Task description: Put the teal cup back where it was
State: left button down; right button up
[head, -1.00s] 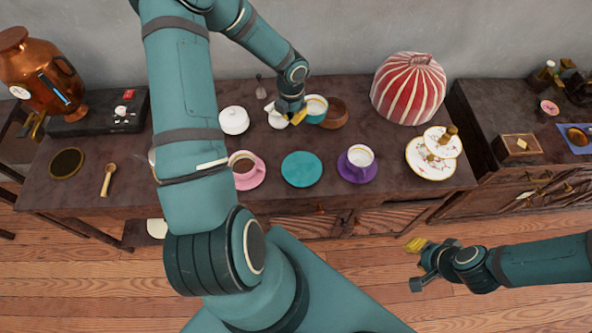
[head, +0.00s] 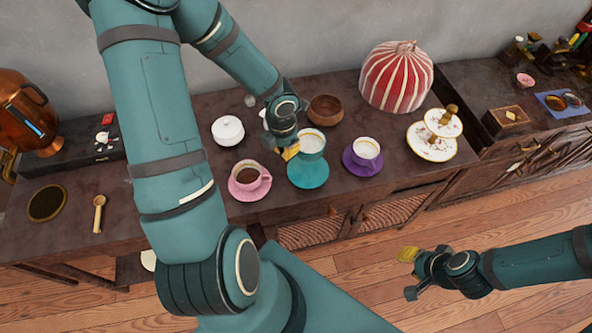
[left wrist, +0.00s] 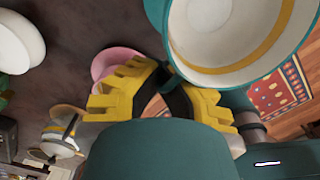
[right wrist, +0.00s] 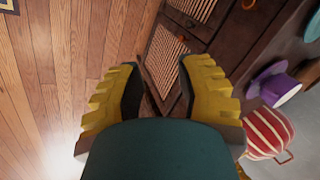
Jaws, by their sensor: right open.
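The teal cup (head: 312,142), white inside with a gold band, is upright over the far part of the teal saucer (head: 308,174). I cannot tell whether it touches the saucer. My left gripper (head: 290,152) is at the cup's left side, its yellow fingers closed on the cup's handle side. In the left wrist view the cup (left wrist: 178,58) is at the upper right, just beyond the fingertips (left wrist: 166,82); the handle is mostly hidden. My right gripper (head: 410,272) is open and empty in front of the table; its spread fingers show in the right wrist view (right wrist: 160,95).
Plates (head: 432,146) lie further right.

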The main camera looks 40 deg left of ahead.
pick_arm(q)
notch_tip(320, 180, down, 9)
jog(key=b, duration=0.4)
jog(key=shift+w+f, duration=0.1)
jog(key=c, duration=1.1)
grip_release()
jog(key=shift+c, duration=0.2)
